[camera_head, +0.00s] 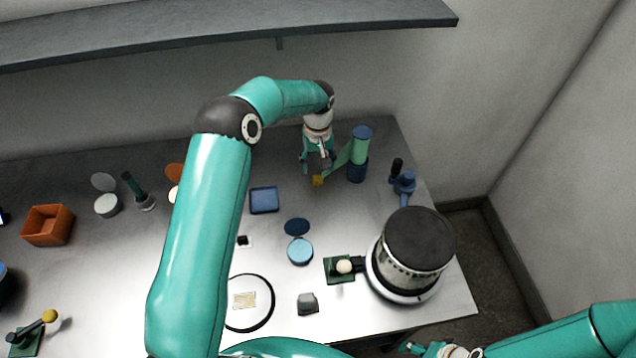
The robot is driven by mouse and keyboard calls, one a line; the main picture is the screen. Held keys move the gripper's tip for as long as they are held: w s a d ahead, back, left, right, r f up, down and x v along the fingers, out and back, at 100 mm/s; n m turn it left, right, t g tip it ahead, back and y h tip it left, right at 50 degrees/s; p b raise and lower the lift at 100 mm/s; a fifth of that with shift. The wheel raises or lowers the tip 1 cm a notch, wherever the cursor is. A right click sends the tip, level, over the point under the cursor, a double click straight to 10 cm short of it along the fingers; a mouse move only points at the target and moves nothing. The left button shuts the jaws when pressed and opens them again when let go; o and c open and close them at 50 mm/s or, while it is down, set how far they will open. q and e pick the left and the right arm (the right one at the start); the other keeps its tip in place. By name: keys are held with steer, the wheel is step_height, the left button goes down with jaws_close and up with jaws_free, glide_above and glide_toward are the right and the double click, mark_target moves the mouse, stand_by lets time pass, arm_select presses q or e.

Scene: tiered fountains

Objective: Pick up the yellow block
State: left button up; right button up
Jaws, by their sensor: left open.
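The small yellow block (318,180) sits on the grey table toward its back edge, just left of a green and blue cylinder. My left arm reaches over the table from the left, and its left gripper (318,166) points down right above and behind the block. The left gripper is open; its fingers look close to the block, but I cannot tell whether they touch it. My right gripper (432,350) is at the bottom edge, low and partly cut off, away from the block; its jaws do not show clearly.
The green and blue cylinder (359,155) stands close on the right of the block. A blue tray (264,200) lies to the left. A large dark-topped drum (417,245) stands at the right front. A shelf (230,30) overhangs the back. An orange box (47,225) is far left.

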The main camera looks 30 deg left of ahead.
mark_target(318, 176)
arm_select(q)
steer(key=f+b, duration=0.1)
steer(key=f, duration=0.4)
steer(key=shift+s+f+b, duration=0.15)
steer(key=shift+s+b, duration=0.05)
steer(key=shift+b, duration=0.15)
steer(key=shift+d, duration=0.1)
jaws_close()
